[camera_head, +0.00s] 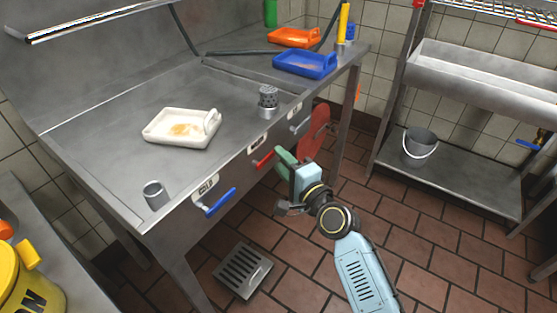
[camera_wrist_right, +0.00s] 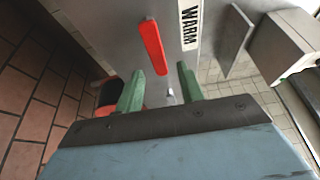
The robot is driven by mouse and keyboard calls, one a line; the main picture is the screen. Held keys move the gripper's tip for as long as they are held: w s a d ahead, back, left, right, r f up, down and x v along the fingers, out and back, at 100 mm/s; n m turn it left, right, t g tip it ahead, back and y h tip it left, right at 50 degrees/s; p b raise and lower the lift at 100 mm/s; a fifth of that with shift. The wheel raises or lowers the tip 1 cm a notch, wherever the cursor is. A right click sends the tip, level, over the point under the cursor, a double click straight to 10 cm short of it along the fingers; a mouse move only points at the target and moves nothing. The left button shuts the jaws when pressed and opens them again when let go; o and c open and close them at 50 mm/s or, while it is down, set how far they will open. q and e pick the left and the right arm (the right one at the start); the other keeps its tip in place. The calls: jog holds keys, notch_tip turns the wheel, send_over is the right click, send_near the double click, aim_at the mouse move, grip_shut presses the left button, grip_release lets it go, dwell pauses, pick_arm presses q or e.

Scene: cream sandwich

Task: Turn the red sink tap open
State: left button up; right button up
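The red tap handle (camera_head: 264,158) sticks out of the steel counter's front, below its label. My right gripper (camera_head: 285,160) is just right of the handle in the head view. Its two green fingers are apart, with an empty gap between them (camera_wrist_right: 160,85). The handle's near end appears just beyond the fingertips; I cannot tell whether they touch. My left gripper is not in view.
A blue handle (camera_head: 219,203) is on the same front to the left, and a grey lever (camera_head: 300,126) to the right. A red rounded object (camera_head: 315,130) is behind my right gripper. A white tray (camera_head: 160,140) and a metal shaker (camera_head: 267,95) stand on the counter.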

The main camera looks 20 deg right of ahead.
jog(key=shift+x, duration=1)
grip_shut()
